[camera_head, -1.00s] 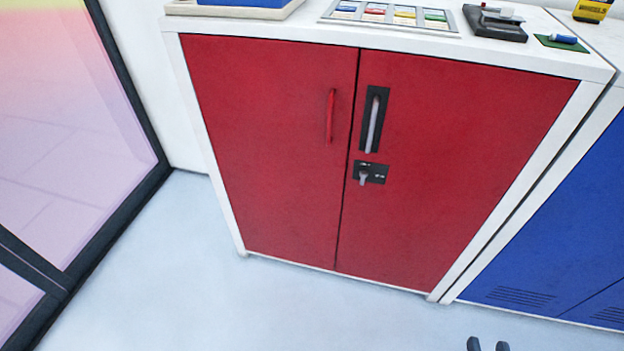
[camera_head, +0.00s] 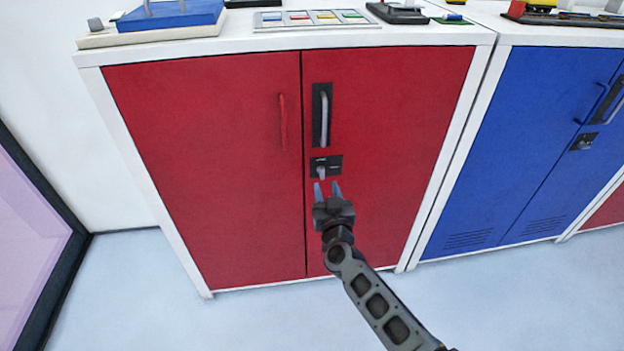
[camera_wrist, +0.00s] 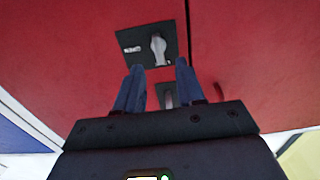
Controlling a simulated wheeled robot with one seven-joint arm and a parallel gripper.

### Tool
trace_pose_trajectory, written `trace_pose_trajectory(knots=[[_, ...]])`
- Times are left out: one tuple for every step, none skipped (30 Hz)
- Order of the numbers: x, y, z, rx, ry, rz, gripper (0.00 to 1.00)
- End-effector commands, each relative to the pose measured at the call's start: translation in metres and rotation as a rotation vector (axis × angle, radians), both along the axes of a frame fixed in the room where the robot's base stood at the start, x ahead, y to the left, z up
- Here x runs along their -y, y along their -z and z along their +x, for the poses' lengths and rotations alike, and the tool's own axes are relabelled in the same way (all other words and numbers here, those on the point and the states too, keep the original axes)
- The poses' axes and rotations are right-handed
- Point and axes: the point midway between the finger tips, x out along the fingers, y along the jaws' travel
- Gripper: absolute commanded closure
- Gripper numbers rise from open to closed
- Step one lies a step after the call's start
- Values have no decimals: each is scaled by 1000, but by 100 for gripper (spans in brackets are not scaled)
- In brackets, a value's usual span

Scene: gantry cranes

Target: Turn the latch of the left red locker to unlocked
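The red locker (camera_head: 210,170) has two doors in a white frame. The latch (camera_head: 321,171) is a small grey knob on a black plate on the right door, below the handle; the knob points roughly downward in the head view. In the wrist view the latch (camera_wrist: 158,47) lies ahead of the fingertips, between their lines.
A grey bar handle (camera_head: 324,117) on a black plate sits above the latch, and a red handle (camera_head: 283,120) is on the left door. A blue locker (camera_head: 530,140) stands to the right. Trays and small items lie on the locker top. The floor in front is clear.

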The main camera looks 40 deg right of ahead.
Motion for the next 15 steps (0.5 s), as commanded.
trace_pose_trajectory(knots=[[6, 1, 7, 3, 2, -1, 62], [8, 1, 11, 3, 2, -1, 62], [12, 1, 17, 4, 2, -1, 62], [15, 1, 21, 3, 2, -1, 62], [17, 2, 24, 3, 2, -1, 62], [20, 1, 29, 3, 1, -1, 62], [23, 1, 33, 3, 1, -1, 62], [25, 1, 36, 3, 1, -1, 62], [27, 1, 40, 3, 1, -1, 62], [29, 1, 42, 2, 1, 0, 62], [30, 1, 44, 2, 1, 0, 62], [32, 1, 46, 2, 0, 0, 62], [32, 0, 48, 2, 0, 0, 62], [33, 0, 49, 2, 0, 0, 62], [34, 0, 50, 1, -1, -1, 62]])
